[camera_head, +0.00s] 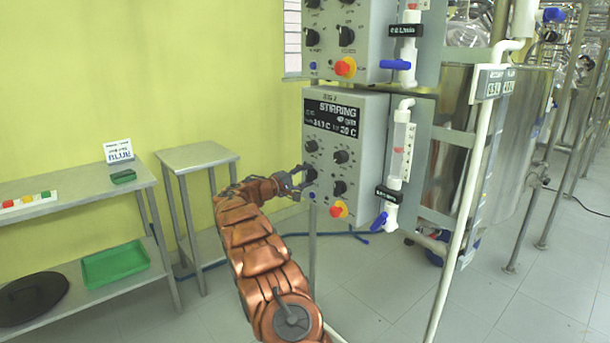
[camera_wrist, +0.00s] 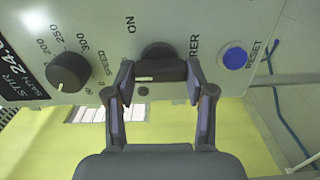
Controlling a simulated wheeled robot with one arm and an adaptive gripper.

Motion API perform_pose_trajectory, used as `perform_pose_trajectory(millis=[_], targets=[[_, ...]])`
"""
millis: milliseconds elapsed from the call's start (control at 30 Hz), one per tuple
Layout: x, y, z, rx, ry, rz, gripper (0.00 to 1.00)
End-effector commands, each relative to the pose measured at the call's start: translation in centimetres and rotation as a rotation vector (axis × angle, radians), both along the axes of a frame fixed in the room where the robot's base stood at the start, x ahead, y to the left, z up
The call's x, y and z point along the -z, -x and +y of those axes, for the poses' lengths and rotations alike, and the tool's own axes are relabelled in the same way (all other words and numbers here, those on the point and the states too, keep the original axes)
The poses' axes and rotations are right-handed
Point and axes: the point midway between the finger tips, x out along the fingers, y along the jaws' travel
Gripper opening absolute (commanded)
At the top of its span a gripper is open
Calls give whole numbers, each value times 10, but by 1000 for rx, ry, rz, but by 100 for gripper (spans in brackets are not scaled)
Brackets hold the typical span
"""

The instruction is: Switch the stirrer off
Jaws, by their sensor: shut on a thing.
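The stirrer knob (camera_wrist: 160,52) is black and sits on the grey panel, with a dark grip bar lying level across the wrist view. My gripper (camera_wrist: 159,73) has one finger at each end of this bar and is shut on it. "ON" is printed left of and above the knob; the label ending in "RER" beside it is partly covered. In the head view, my gripper (camera_head: 304,178) is at the lower left of the control box marked "STIRRING" (camera_head: 370,108), largely covering the knob.
A black speed knob (camera_wrist: 70,72) and a blue reset button (camera_wrist: 235,58) flank the stirrer knob. A red emergency button (camera_head: 337,211) is below right of my gripper. A small metal table (camera_head: 196,154) stands left of my arm. Open floor lies at the front right.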

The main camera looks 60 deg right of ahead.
Motion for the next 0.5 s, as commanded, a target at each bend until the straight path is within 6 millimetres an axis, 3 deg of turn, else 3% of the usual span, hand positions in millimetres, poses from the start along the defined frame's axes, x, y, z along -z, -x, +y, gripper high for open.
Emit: perform_pose_trajectory(millis=[500], targets=[[0, -2, 1, -4, -13, 50, 19]])
